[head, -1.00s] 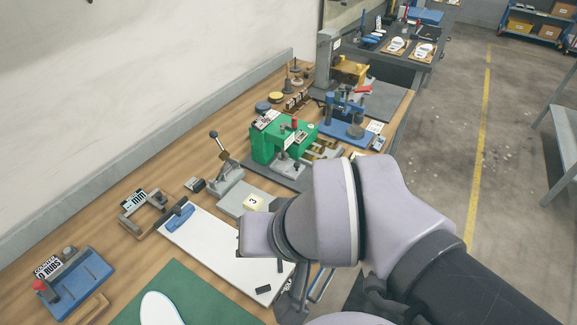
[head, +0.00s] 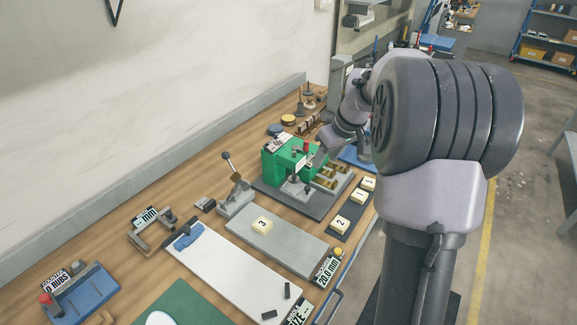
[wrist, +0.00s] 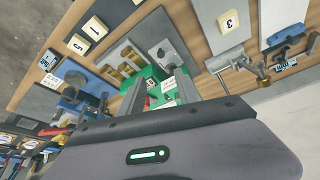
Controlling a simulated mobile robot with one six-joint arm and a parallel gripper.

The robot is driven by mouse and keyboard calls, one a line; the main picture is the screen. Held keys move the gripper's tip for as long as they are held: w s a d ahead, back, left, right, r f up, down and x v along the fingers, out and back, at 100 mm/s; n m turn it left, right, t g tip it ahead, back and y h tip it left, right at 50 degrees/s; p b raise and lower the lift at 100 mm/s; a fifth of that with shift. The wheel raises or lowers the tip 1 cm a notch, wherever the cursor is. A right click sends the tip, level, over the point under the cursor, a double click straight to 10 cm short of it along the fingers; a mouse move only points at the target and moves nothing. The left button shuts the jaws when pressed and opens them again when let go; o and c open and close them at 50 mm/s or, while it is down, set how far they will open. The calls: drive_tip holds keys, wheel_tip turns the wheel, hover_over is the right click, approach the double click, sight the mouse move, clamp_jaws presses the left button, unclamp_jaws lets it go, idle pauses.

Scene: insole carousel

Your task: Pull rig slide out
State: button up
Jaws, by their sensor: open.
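The green rig (head: 278,161) stands on a dark base plate on the bench. A grey metal block with an upright post (head: 295,187) sits at its front, and brass cylinders (head: 328,175) lie in a grey holder beside it. I cannot tell for sure which part is the slide. My gripper (head: 313,160) is at the rig's right side near the red knob (head: 306,146). In the wrist view, the two fingers (wrist: 158,98) are spread, with part of the green rig (wrist: 150,86) showing between them. They hold nothing that I can see. Contact cannot be made out.
A grey plate (head: 300,252) with number block 3 (head: 262,225) lies in front of the rig. Number blocks stand on a dark strip (head: 348,213) to the right. A lever clamp (head: 235,190) stands left of the rig. A white board (head: 225,275) lies nearer.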

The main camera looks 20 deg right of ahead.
sight(308, 187)
drive_tip(key=b+x, duration=0.5)
drive_tip(key=x, duration=1.1)
drive_tip(key=shift+a+f, duration=0.15)
drive_tip(key=shift+f, duration=0.15)
clamp_jaws()
idle(0.4)
